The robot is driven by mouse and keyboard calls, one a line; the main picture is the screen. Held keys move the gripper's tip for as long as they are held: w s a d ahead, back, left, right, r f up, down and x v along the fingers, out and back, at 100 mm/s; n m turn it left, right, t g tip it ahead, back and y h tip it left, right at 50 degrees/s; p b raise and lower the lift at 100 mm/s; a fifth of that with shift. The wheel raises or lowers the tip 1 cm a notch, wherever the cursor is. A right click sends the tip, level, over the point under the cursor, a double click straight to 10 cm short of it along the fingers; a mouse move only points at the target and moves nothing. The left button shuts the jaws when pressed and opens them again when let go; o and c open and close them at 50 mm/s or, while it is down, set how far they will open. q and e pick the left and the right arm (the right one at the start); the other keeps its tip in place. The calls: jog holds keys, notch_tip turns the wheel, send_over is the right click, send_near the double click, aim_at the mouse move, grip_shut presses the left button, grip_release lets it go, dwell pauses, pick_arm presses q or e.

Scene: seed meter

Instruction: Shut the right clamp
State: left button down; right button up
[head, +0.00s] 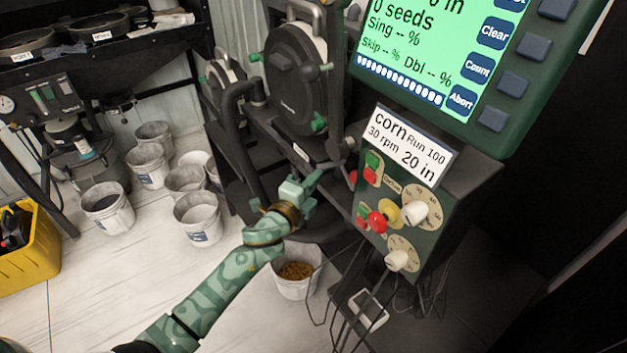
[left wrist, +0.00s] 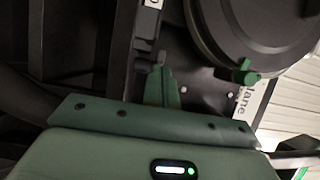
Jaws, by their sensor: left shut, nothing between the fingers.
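The seed meter (head: 297,85) is a dark round housing on a black stand in the upper middle of the head view. A green knob (left wrist: 245,72) on the disc's rim also shows in the left wrist view. I cannot tell which is the right clamp or whether it is shut. My left gripper (head: 316,178) is shut and empty, below the housing and apart from the knobs. Its fingers (left wrist: 160,75) point at the dark stand.
A control box (head: 455,205) with buttons and dials stands just right of my left gripper, under a green display (head: 430,50). Cables hang below it. Several white buckets (head: 198,218) and a yellow crate (head: 30,255) are at left.

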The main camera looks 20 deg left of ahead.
pick_arm(q)
jog(key=shift+w+a+m+h, duration=0.2)
jog(key=shift+a+m+h, duration=0.2)
jog(key=shift+h, duration=0.2)
pick_arm(e)
jog(key=shift+a+r, duration=0.1)
jog(key=shift+a, duration=0.15)
pick_arm(q)
jog(key=shift+w+a+m+g+h, duration=0.15)
jog(key=shift+m+g+h, duration=0.15)
jog(key=shift+h, duration=0.2)
pick_arm(e)
jog(key=shift+s, duration=0.15)
